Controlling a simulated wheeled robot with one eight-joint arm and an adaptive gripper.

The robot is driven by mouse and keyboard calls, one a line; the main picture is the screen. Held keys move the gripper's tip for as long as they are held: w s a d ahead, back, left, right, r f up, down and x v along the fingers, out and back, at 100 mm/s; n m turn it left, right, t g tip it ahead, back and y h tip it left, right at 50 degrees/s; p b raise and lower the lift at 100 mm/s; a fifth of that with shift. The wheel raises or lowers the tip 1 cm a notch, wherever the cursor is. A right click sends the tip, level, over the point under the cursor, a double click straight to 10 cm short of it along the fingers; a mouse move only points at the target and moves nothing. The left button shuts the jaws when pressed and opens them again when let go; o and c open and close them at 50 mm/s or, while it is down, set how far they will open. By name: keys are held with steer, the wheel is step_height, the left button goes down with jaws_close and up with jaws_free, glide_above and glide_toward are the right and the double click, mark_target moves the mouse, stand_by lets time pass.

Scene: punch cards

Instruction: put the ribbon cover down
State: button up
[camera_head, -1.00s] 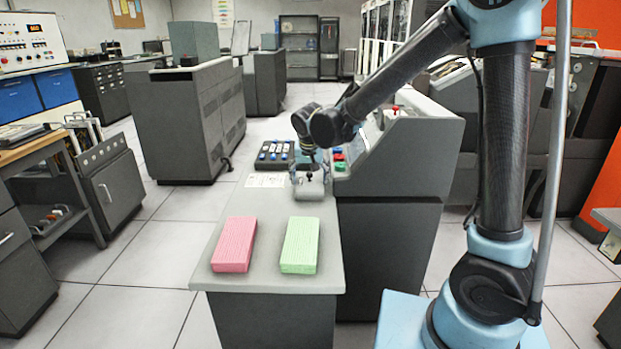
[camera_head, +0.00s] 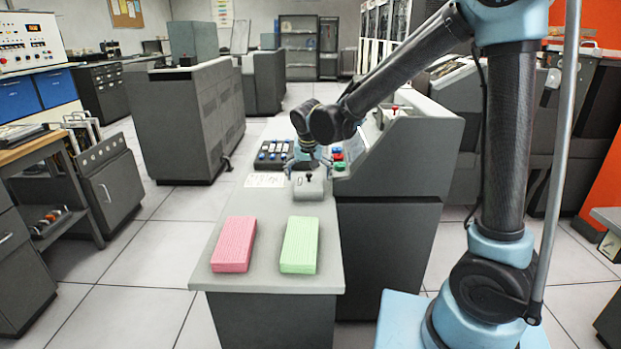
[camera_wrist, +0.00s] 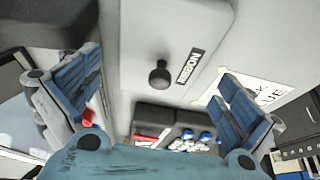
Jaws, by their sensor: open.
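The ribbon cover (camera_head: 310,188) is a grey plate with a dark knob, resting on the grey desk just below my gripper in the head view. In the wrist view the ribbon cover (camera_wrist: 205,35) shows its black knob and a "RIBBON" label. My gripper (camera_head: 307,165) is just above the cover. In the wrist view the fingers of my gripper (camera_wrist: 160,103) are spread wide, with the knob between and beyond them, apart from both. Nothing is held.
A pink card stack (camera_head: 234,244) and a green card stack (camera_head: 299,245) lie on the near desk. A dark key panel (camera_head: 272,152) and a white paper label (camera_head: 265,180) lie behind and left of the cover. The sloped grey console (camera_head: 405,140) stands to the right.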

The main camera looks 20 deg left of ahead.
steer(key=v, duration=1.1)
steer(key=shift+s, duration=0.1)
